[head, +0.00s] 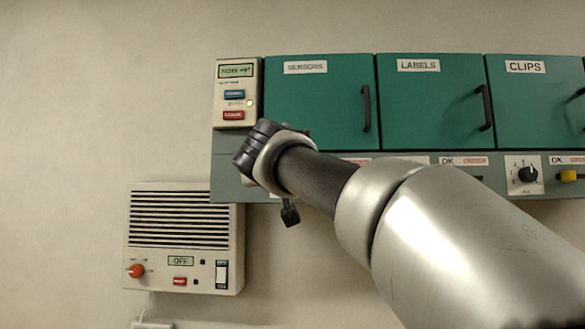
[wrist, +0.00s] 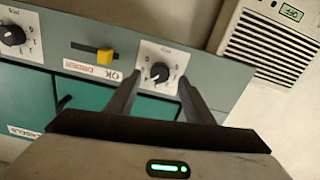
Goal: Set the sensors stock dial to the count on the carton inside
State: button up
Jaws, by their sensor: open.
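The sensors cabinet (head: 315,105) has a green door with a dark handle. The door is shut, so any carton inside is hidden. The sensors dial is hidden behind my arm in the head view. In the wrist view a black dial (wrist: 159,73) on a white scale plate, the one nearest the vented unit, shows between my fingertips. I cannot read its setting, nor tell if the fingers touch it. My gripper (wrist: 160,80) is open, with one finger on each side of the dial. In the head view only a dark fingertip (head: 290,213) shows below the panel.
The labels cabinet (head: 430,105) and clips cabinet (head: 535,105) are shut. Another dial (head: 527,175) and a yellow slider (head: 568,176) sit below. A small control box (head: 237,82) is at left. A vented unit (head: 180,235) reading OFF hangs lower left. A yellow slider (wrist: 105,55) sits beside my fingers.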

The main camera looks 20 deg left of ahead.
jog(key=v, duration=1.3)
jog(key=shift+s+d, duration=0.15)
jog(key=shift+s, duration=0.2)
jog(key=shift+r, duration=0.1)
jog(key=s+d+f+m+g+h, duration=0.15)
jog(key=d+f+g+h, duration=0.4)
jog(key=d+f, duration=1.85)
jog(key=s+d+f+m+g+y, duration=0.1)
jog(key=s+d+f+g, duration=0.3)
jog(key=s+f, duration=0.55)
jog(key=s+d+f+m+g+y, duration=0.1)
jog(key=s+d+f+m+g, duration=0.15)
jog(key=s+d+f, duration=0.65)
jog(key=w+a+r+p, duration=0.1)
jog(key=r+p, duration=1.1)
jog(key=p, duration=0.2)
jog(key=w+a+r+p, duration=0.2)
jog(key=r+p, duration=1.1)
jog(key=p, duration=0.1)
jog(key=shift+a+n, duration=0.35)
jog(key=shift+n, duration=0.05)
jog(key=shift+w+h, duration=0.15)
jog(key=shift+h, duration=0.1)
